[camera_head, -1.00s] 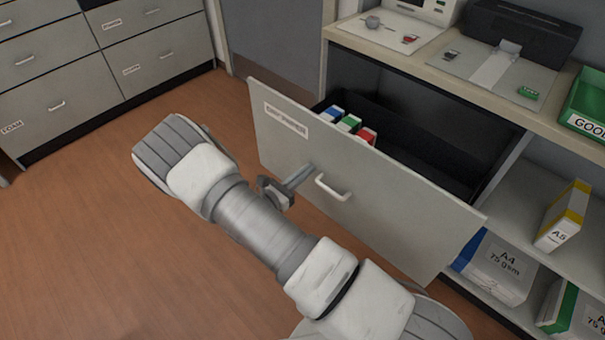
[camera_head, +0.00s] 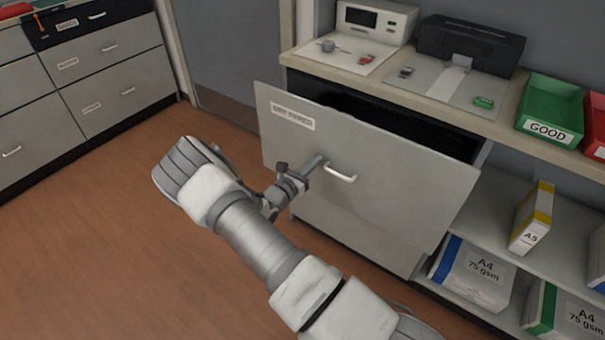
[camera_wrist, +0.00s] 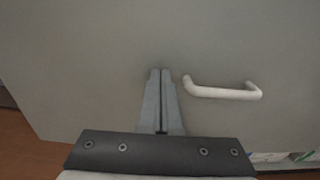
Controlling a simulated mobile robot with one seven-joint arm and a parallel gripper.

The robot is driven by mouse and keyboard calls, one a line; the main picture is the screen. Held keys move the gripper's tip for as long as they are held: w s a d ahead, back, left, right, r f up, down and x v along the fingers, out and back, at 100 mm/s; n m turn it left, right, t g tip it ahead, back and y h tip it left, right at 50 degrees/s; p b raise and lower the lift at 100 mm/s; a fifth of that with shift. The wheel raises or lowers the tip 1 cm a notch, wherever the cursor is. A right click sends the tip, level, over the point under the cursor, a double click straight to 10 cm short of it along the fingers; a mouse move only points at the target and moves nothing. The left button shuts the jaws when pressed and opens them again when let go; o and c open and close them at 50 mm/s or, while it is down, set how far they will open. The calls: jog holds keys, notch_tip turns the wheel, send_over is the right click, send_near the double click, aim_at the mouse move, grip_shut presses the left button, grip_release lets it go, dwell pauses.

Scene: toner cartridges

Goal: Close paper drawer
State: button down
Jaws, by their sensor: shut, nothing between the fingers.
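The paper drawer (camera_head: 400,190) has a large grey front panel with a label at its upper left. It stands part way out of the cabinet, with a dark gap showing behind its top edge. Its white bar handle (camera_head: 341,173) is on the panel; the handle also shows in the wrist view (camera_wrist: 222,90). My gripper (camera_head: 319,162) is at the panel just left of the handle. In the wrist view my gripper (camera_wrist: 160,72) has its two fingers together, pointing at the panel beside the handle's left end, not around it. Whether the tips touch the panel is hard to tell.
The counter above holds a white device (camera_head: 375,22), a black printer (camera_head: 472,45) and a green bin (camera_head: 549,108). Open shelves at right hold paper packs (camera_head: 472,270). Another drawer cabinet (camera_head: 100,75) stands at far left. The wooden floor at left is clear.

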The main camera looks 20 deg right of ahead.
jog(key=b+x, duration=0.2)
jog(key=x, duration=1)
jog(key=shift+w+d, duration=0.15)
jog(key=shift+d, duration=0.15)
jog(key=shift+w+d+r, duration=0.15)
